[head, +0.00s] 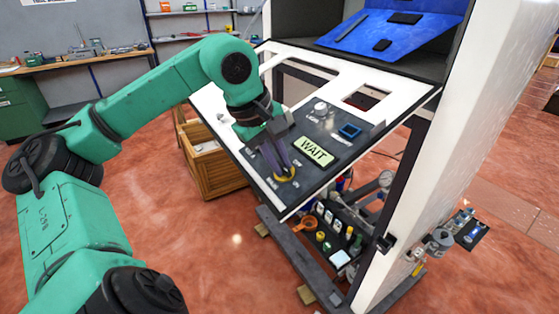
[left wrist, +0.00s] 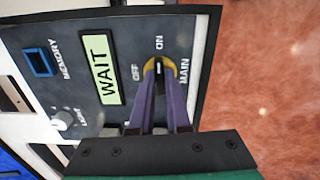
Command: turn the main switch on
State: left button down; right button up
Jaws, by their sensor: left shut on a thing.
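The main switch (head: 285,174) is a dark knob on a yellow round plate, low on the dark control panel (head: 327,161). In the left wrist view the switch (left wrist: 159,66) sits among the labels OFF, ON and MAIN. A pale mark on its knob seems to line up toward ON, though the fingers hide part of it. My left gripper (head: 283,168) reaches down to the panel, its purple fingers closed on the knob. The fingertips also show in the left wrist view (left wrist: 159,72). My right gripper is not in view.
A lit display (head: 314,151) reads WAIT beside the switch. A blue-framed MEMORY part (head: 350,131) and a LIGHT knob (head: 320,108) share the panel. A wooden crate (head: 213,172) stands on the floor behind. The white cabinet post (head: 440,150) rises at right.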

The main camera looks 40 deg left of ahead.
pick_arm(q)
jog(key=shift+r+m, duration=0.1)
jog(key=shift+m, duration=0.4)
jog(key=c, duration=0.9)
grip_release()
jog(key=p+v, duration=0.1)
jog(key=v, duration=1.3)
jog(key=shift+s+r, duration=0.15)
jog(key=shift+r, duration=0.05)
